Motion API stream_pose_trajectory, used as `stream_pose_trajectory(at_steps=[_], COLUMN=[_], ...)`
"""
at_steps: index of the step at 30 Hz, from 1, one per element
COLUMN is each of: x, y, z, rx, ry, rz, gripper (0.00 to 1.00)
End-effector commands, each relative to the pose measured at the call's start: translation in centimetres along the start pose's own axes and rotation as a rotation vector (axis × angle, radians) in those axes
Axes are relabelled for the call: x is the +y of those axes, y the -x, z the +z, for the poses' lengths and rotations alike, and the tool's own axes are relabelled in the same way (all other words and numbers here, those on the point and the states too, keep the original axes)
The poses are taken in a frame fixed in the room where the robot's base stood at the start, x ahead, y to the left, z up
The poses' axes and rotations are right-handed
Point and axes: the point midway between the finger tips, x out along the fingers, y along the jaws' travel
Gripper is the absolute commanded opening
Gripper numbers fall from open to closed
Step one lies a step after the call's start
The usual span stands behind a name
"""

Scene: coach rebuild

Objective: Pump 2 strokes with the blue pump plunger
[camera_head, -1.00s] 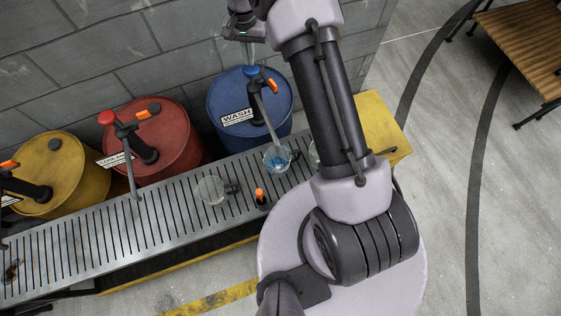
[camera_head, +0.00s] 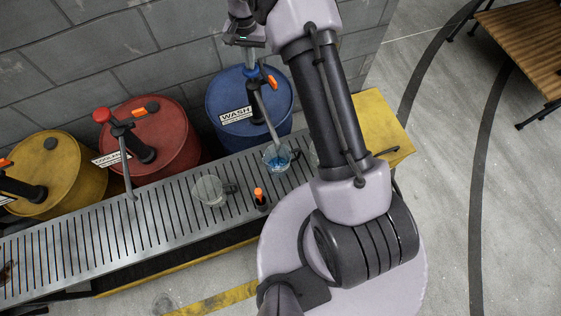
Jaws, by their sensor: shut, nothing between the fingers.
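The blue pump plunger (camera_head: 251,72) stands on top of the blue drum (camera_head: 228,96), which has a label reading WASH. Its spout runs down toward a clear jug (camera_head: 277,158) with blue liquid in it. My gripper (camera_head: 246,38) is at the top of the picture, directly above the plunger knob. It is shut and holds nothing. Its tips seem close to the knob or touching it; the exact contact is hard to tell. The knob is partly hidden by the gripper.
A red drum (camera_head: 180,140) and a yellow drum (camera_head: 85,185) stand to the left, each with a pump. On the slatted metal bench (camera_head: 80,243) are an empty clear jug (camera_head: 209,190) and an orange-topped item (camera_head: 260,198). A grey block wall is behind.

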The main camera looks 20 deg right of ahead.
Motion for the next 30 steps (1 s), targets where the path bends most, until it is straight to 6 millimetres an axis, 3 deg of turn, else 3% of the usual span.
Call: stream_pose_trajectory(at_steps=[22,30], x=[0.1,0.1], y=[-2.9,-3.1], z=[0.1,0.1], rx=[-0.004,-0.005], ry=[-0.001,-0.001], rz=[0.002,0.002], gripper=[0.0,0.0])
